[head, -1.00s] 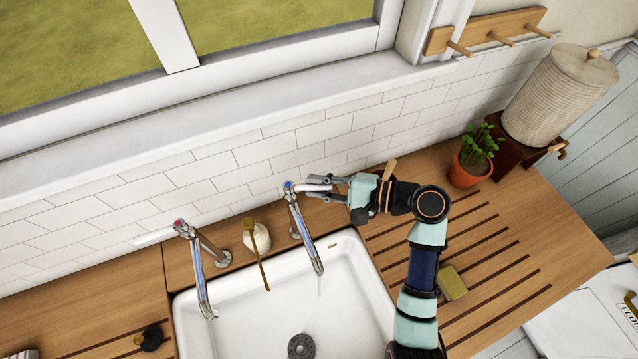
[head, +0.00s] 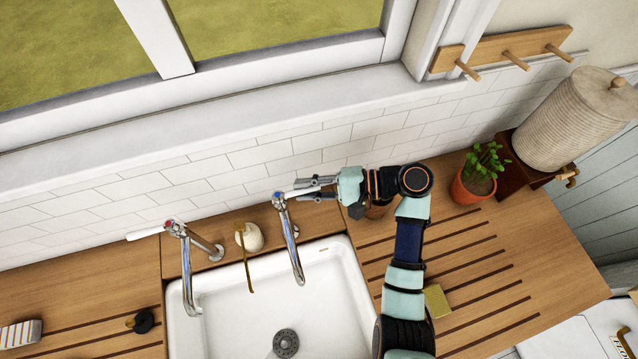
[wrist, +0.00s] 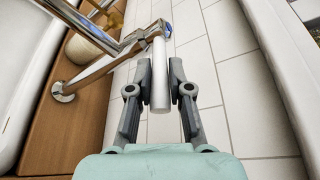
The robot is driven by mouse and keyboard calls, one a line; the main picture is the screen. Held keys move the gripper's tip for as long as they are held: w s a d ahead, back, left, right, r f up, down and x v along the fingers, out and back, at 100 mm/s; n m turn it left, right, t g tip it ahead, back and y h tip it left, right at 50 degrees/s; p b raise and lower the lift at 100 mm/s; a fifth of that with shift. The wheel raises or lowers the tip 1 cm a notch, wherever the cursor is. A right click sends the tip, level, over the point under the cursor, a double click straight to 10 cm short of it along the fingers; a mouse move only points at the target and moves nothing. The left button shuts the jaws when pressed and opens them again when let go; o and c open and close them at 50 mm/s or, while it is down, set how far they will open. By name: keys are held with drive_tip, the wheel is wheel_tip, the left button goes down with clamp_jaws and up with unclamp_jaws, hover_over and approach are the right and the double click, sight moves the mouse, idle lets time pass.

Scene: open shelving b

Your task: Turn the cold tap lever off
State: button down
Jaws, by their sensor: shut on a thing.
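The cold tap (head: 288,230) is the chrome tap with a blue mark, at the back edge of the white sink. Its white lever (wrist: 159,80) points right along the tiled wall in the head view. My gripper (head: 304,188) reaches in from the right and is shut on this lever. In the wrist view the lever lies between the two dark fingers (wrist: 161,72), with the blue-marked tap head just beyond them. The fingers hide part of the lever in the head view. I see no clear water stream below the spout.
A second chrome tap (head: 186,265) with a red mark stands to the left. A cream soap bottle (head: 249,238) stands between the taps. A potted plant (head: 476,183) stands right of my arm. A yellow sponge (head: 437,301) lies on the drainboard. The tiled wall is close behind.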

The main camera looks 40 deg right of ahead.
drive_tip(key=c, duration=1.1)
unclamp_jaws()
drive_tip(key=v, duration=1.2)
drive_tip(key=shift+s, duration=0.1)
